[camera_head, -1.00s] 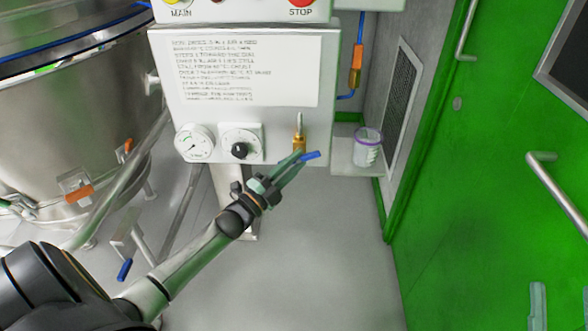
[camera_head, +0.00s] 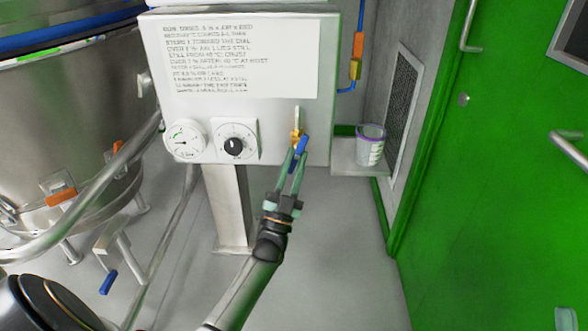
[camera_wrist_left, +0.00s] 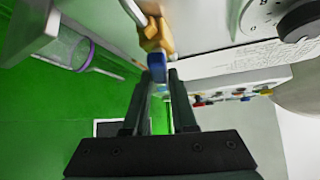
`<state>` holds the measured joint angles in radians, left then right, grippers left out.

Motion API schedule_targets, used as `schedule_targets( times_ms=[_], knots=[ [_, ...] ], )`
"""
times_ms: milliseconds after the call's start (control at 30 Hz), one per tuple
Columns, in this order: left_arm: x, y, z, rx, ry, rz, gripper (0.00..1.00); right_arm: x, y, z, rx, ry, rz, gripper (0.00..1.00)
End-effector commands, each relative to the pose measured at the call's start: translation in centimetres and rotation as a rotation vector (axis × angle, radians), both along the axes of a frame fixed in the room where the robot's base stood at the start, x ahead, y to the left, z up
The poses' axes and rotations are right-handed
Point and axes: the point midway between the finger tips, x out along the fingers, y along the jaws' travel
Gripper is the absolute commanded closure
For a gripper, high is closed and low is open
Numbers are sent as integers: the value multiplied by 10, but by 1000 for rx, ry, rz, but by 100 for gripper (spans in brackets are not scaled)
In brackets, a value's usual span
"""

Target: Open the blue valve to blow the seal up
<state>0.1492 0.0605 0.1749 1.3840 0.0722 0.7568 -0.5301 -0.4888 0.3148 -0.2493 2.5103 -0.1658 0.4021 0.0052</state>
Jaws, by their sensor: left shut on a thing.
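The blue valve is a small brass valve (camera_head: 296,135) with a blue lever (camera_head: 302,145), under a short pipe at the lower right of the white panel. The lever slants down from the valve body. My left gripper (camera_head: 294,154) reaches up from below and is shut on the blue lever. The wrist view shows the brass body (camera_wrist_left: 153,38) just beyond my left fingertips (camera_wrist_left: 165,76), with the blue lever (camera_wrist_left: 157,66) at them. Only a pale green fingertip of my right gripper (camera_head: 565,318) shows at the bottom right edge.
The white panel (camera_head: 150,60) carries printed instructions, a pressure gauge (camera_head: 184,140) and a black-knobbed dial (camera_head: 235,146) left of the valve. A purple-rimmed tub (camera_head: 370,148) stands on a small shelf to the right. A steel vessel (camera_head: 70,120) is left, a green door (camera_head: 490,180) right.

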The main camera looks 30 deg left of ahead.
Motion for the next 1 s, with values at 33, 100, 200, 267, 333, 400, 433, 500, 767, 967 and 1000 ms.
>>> schedule_targets(
  times_ms=[33, 100, 200, 267, 333, 400, 433, 500, 767, 967, 1000],
  knots=[
    [1, -1, -4, -35, -18, 0, 100, 0, 1, -7, -5, 0, 0, 50],
    [1, -1, -3, -72, -41, 0, 100, 0, 1, -10, -9, 1, -1, 50],
    [1, -1, -3, -116, -68, 1, 100, 0, 2, -14, -15, -1, -4, 50],
    [1, -2, -2, -140, -82, 0, 100, 0, 2, -16, -18, -1, -4, 50],
    [1, -2, -2, -160, -95, 0, 100, 0, 3, -17, -21, -1, -5, 50],
    [2, -2, -2, -177, -104, 0, 100, 0, 3, -19, -22, -1, -5, 50],
    [2, -2, -2, -182, -107, 0, 100, 0, 3, -19, -22, -1, -5, 50],
    [2, -2, -2, -192, -112, 0, 100, 0, 3, -20, -22, 0, -5, 50],
    [2, -2, -1, -203, -120, 0, 100, 1, 3, -20, -18, 0, -8, 50],
    [2, -2, -1, -201, -120, 0, 100, 1, 3, -20, -18, 0, -8, 50],
    [2, -2, -1, -201, -120, 0, 74, 1, 3, -20, -18, 0, -8, 50]
  ],
)
